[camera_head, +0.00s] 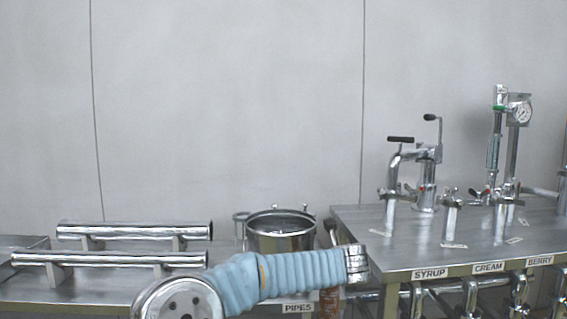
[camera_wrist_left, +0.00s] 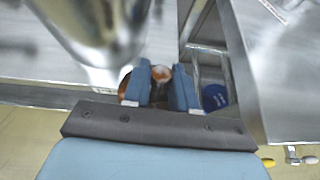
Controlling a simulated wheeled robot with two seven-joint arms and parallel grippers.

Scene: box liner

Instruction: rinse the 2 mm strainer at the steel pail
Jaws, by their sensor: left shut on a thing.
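The steel pail (camera_head: 281,240), a round metal vessel with an open top, stands on the bench at the middle of the head view. My left arm crosses in front of it, and its gripper's fingers are not clear there. In the left wrist view my left gripper (camera_wrist_left: 161,82) is shut on a brown-orange thing with a pale end (camera_wrist_left: 160,72). I cannot tell whether this is the strainer's handle; no mesh shows. A brown piece (camera_head: 328,302) shows below my arm in the head view. A blurred shiny metal shape (camera_wrist_left: 100,35) fills the wrist view's upper left.
Steel pipes (camera_head: 135,231) lie on supports to the left of the pail. At right, a higher steel table (camera_head: 385,250) carries valves, a gauge (camera_head: 522,112) and SYRUP, CREAM and BERRY labels. A blue round thing (camera_wrist_left: 215,97) shows lower down between metal bars.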

